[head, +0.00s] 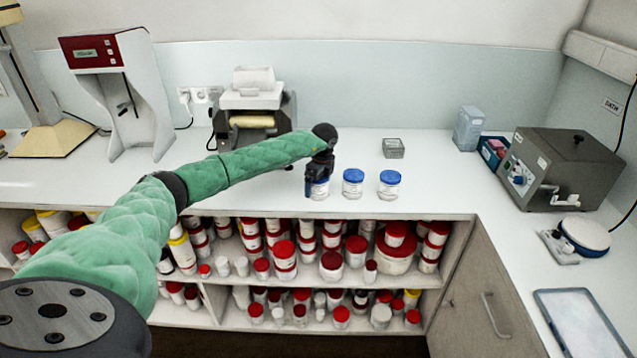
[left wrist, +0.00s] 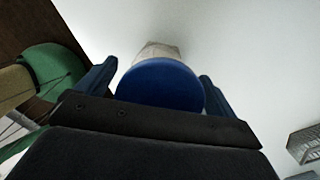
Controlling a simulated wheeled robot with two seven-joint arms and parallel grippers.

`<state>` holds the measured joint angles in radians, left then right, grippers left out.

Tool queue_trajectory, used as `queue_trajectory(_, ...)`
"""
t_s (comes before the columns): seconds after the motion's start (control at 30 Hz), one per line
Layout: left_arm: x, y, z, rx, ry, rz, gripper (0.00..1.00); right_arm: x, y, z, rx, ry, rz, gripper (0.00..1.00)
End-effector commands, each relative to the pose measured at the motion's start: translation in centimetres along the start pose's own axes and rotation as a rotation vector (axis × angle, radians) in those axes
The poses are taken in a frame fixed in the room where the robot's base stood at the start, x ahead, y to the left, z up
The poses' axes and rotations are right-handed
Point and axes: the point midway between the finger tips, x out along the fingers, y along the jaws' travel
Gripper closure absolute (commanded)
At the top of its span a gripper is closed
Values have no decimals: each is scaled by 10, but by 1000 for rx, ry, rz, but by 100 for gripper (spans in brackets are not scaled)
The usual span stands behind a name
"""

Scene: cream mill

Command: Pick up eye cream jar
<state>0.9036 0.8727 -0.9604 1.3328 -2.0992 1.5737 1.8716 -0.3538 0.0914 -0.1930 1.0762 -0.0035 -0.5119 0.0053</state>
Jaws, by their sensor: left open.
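Three white jars with blue lids stand in a row near the front edge of the white counter. I cannot tell from their labels which one is the eye cream jar. The left jar (head: 319,188) is at my left gripper (head: 318,186), which is partly in front of it. In the left wrist view this jar's blue lid (left wrist: 160,84) sits between the two open fingers of my left gripper (left wrist: 158,88). The middle jar (head: 353,183) and the right jar (head: 389,184) stand apart to the right. My right gripper is not in view.
A small grey box (head: 393,148) stands behind the jars. A white machine with a roller (head: 252,105) stands behind my left arm. Shelves under the counter hold many red-lidded containers (head: 331,262).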

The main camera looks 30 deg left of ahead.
Motion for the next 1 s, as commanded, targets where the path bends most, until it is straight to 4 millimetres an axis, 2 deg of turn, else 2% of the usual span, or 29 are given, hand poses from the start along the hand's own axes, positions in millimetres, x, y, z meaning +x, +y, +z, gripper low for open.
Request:
queue_trajectory(0.37,6,0,0,0,0,-1,7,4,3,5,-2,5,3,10)
queue_trajectory(0.63,6,0,0,0,0,-1,58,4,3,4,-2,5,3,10)
queue_trajectory(1.0,1,-1,1,0,0,-2,60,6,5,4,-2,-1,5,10)
